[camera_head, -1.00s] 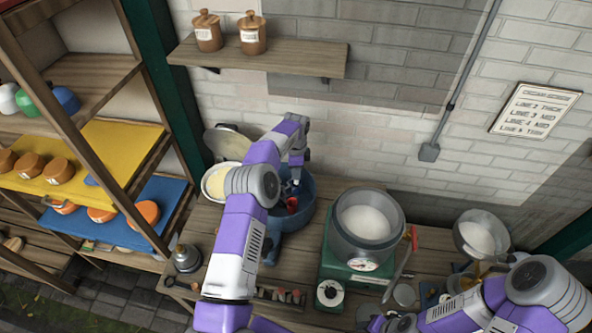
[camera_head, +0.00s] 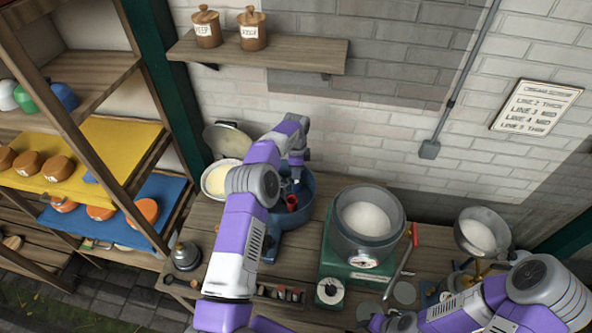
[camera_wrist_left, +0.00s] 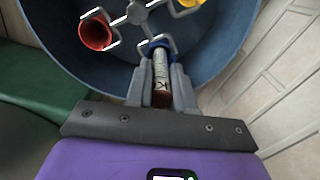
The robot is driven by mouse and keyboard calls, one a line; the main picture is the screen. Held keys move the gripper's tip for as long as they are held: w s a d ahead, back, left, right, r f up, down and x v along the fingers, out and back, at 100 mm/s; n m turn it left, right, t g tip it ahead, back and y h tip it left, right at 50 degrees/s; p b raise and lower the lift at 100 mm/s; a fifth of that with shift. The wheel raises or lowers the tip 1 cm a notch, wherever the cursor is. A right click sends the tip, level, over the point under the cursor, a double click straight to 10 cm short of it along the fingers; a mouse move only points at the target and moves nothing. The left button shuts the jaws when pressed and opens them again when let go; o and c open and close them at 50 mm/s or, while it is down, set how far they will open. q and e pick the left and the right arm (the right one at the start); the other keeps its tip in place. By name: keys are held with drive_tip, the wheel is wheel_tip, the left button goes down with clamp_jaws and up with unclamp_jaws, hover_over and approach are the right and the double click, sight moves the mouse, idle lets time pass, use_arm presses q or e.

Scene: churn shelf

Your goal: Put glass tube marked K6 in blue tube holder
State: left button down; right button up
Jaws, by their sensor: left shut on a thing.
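My left gripper (camera_wrist_left: 160,80) is shut on a slim glass tube (camera_wrist_left: 161,66) inside the blue bowl (camera_head: 303,215). A letter K shows on the tube's label, with the rest of the mark hidden. The tube's far end meets the blue tube holder (camera_wrist_left: 148,45). Its end seems to be at or in the holder's mouth, but I cannot tell how deep. A red holder (camera_wrist_left: 93,34) and a yellow holder (camera_wrist_left: 187,3) hang on the same metal rotor. My right gripper is outside the head view; only its arm shows at the lower right.
A grey pot (camera_head: 368,236) on a green scale stands right of the bowl. A cream-filled pan (camera_head: 219,181) is at its left. A shelf rack (camera_head: 100,95) stands at the left. A metal bowl (camera_head: 481,235) and a brick wall lie at the right and back.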

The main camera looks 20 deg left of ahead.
use_arm(q)
drive_tip(key=shift+s+d+f+b, duration=0.1)
drive_tip(key=shift+s+f+b, duration=0.1)
drive_tip(key=shift+f+b, duration=0.4)
drive_tip(key=shift+s+f+b, duration=0.2)
drive_tip(key=shift+f+b, duration=0.25)
drive_tip(key=shift+f, duration=0.15)
drive_tip(key=c, duration=0.6)
unclamp_jaws()
drive_tip(key=shift+o, duration=0.2)
drive_tip(key=shift+r, duration=0.15)
drive_tip(key=shift+w+a+r+p, duration=0.1)
drive_tip(key=shift+w+r+p, duration=0.1)
drive_tip(key=shift+r+p, duration=0.4)
drive_tip(key=shift+w+a+r+p, duration=0.15)
drive_tip(key=shift+r+p, duration=0.2)
drive_tip(key=shift+r, duration=0.35)
drive_tip(key=shift+w+d+r+p, duration=0.1)
drive_tip(key=shift+w+r+p, duration=0.1)
drive_tip(key=shift+r+p, duration=1.9)
drive_tip(key=shift+r, duration=0.95)
